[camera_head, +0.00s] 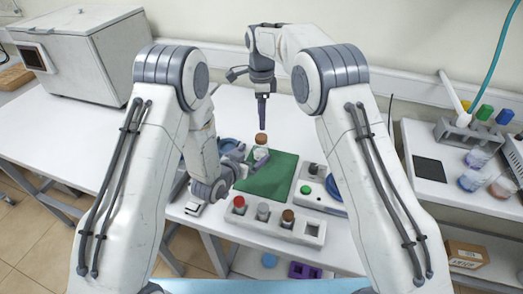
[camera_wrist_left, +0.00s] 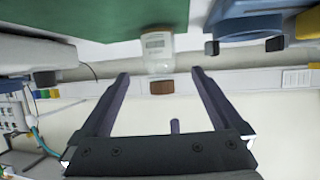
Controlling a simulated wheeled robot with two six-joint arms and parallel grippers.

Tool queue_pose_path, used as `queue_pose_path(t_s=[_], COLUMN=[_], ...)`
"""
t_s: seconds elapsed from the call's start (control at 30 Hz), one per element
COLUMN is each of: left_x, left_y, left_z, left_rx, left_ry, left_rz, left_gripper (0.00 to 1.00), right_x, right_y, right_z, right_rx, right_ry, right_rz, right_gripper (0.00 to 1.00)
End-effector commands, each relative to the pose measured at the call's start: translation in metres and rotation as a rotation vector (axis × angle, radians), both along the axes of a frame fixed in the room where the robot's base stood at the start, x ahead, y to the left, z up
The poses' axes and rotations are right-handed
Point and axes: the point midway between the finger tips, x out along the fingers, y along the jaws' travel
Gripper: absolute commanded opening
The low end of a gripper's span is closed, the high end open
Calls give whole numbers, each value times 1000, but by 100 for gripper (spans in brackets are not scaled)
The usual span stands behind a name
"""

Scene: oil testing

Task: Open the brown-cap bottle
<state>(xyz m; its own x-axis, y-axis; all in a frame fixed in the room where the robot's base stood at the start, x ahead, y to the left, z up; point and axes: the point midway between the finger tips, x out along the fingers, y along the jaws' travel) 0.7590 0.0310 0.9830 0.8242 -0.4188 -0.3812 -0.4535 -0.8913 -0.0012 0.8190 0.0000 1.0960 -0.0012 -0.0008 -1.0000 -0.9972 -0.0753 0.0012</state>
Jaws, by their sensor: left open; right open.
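A clear bottle (camera_head: 261,153) with a brown cap (camera_head: 261,139) stands upright near the back of the green mat (camera_head: 270,181). My left gripper (camera_head: 255,163) is open at the bottle's side. In the left wrist view, the bottle (camera_wrist_left: 157,45) and its brown cap (camera_wrist_left: 161,87) show between the spread fingers (camera_wrist_left: 160,73), with space on both sides. My right gripper (camera_head: 262,118) points down just above the cap, apart from it. Its fingers are seen nearly edge-on.
A white rack (camera_head: 314,230) in front of the mat holds bottles with red, grey and brown caps. A small device with a green button (camera_head: 306,189) stands to the right of the mat. A large white box machine (camera_head: 85,55) stands back left. The table's left part is clear.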

Motion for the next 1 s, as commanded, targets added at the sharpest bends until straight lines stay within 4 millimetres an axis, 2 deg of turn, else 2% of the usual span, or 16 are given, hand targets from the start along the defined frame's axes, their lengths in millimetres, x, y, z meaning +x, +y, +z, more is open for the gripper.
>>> queue_pose_path(t_s=[0.2,0.4,0.8,0.87,1.0], left_x=[33,53,59,59,59], left_y=[-18,-27,-30,-30,-30], left_z=[-16,-25,-28,-28,-28], left_rx=[0,0,1,1,1], left_ry=[-1,0,2,2,2], left_rz=[-2,0,0,0,0], left_gripper=[100,100,100,81,27], right_x=[0,0,0,0,0], right_y=[0,0,0,0,0], right_z=[0,0,0,0,0], right_rx=[1,1,1,1,1], right_ry=[-1,-1,-1,-1,-1], right_rz=[2,3,3,3,3], right_gripper=[74,74,74,74,74])
